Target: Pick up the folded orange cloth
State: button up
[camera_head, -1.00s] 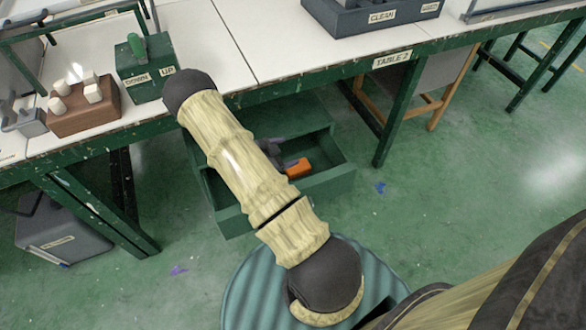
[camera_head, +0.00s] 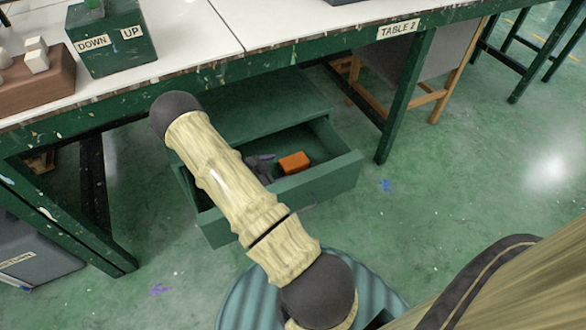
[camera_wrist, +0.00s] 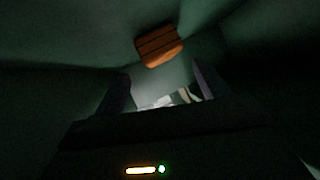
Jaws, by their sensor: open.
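The folded orange cloth (camera_head: 294,163) lies in the open green drawer (camera_head: 332,184) under the table, toward its right part. In the wrist view the cloth (camera_wrist: 159,46) is a striped orange block, above and beyond the fingertips. My gripper (camera_head: 262,164) is down in the drawer just left of the cloth, partly hidden behind my arm. In the wrist view my gripper (camera_wrist: 160,85) has its two dark fingers spread apart, with nothing seen between them but a pale, unclear patch. The cloth appears apart from the fingers.
The drawer walls stand close around my gripper. The table (camera_head: 300,58) edge runs above the drawer, with a green box (camera_head: 110,45) marked DOWN and UP on top. A dark green table leg (camera_head: 405,95) stands to the right. The wrist view is very dark.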

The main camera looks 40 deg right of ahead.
aim_at(294, 164)
jog(key=shift+w, duration=0.15)
jog(key=shift+s+d+f+b, duration=0.2)
jog(key=shift+d+f+b, duration=0.15)
jog(key=shift+d, duration=0.3)
jog(key=shift+d+f, duration=0.15)
jog(key=shift+d, duration=0.2)
jog(key=shift+w, duration=0.1)
